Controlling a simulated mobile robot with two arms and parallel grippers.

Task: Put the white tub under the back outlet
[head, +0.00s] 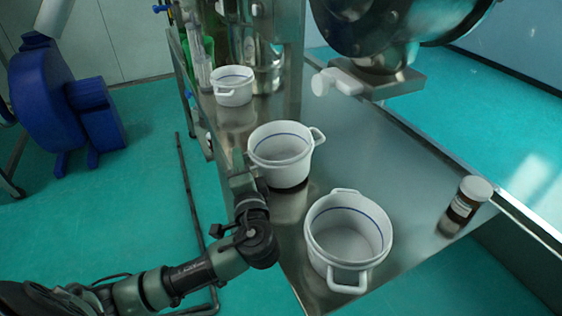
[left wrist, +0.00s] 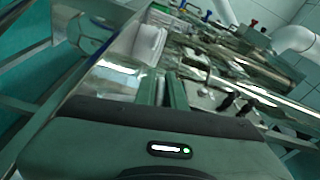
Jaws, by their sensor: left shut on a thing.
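A white tub (head: 281,143) with a blue line inside its rim is at the middle of the steel table in the head view. My left gripper (head: 249,168) is at its left side, shut on it near the left handle. The tub looks upright, with a dark patch under its base; I cannot tell if it touches the table. A second white tub (head: 347,240) stands at the near end, and a smaller-looking one (head: 233,86) stands farther back. A white outlet spout (head: 337,82) hangs below the steel machine at upper right. I cannot identify the back outlet. My right gripper is out of view.
A brown jar with a white lid (head: 463,205) stands near the right edge of the steel table (head: 410,190). A steel column (head: 273,50) rises behind the middle tub. A blue machine (head: 68,105) stands on the green floor at left. Table right of the middle tub is clear.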

